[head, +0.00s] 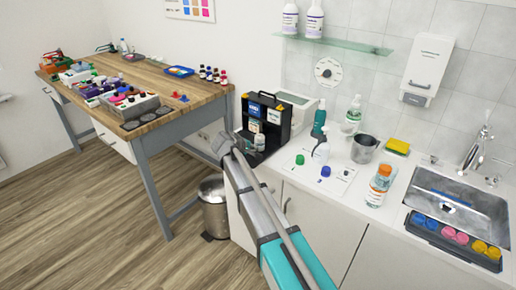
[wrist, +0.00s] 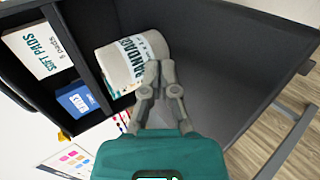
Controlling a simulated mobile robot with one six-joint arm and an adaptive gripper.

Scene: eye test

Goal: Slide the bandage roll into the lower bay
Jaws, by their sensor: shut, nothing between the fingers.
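The bandage roll (wrist: 135,62), white with a green-lettered label, is at the black case (wrist: 230,60) in the wrist view. It sits beside the dividers, on the side of the wide black panel. I cannot tell how far it reaches into a bay. My gripper (wrist: 161,68) is shut and empty, its fingertips at the roll's near side, touching or very close. In the head view the roll (head: 259,142) shows low at the front of the case (head: 284,128). My wrist is just left of it there; the fingertips are hard to make out.
A soft pads box (wrist: 38,48) and a blue box (wrist: 77,101) fill neighbouring bays. A bin (head: 213,207) stands on the floor below.

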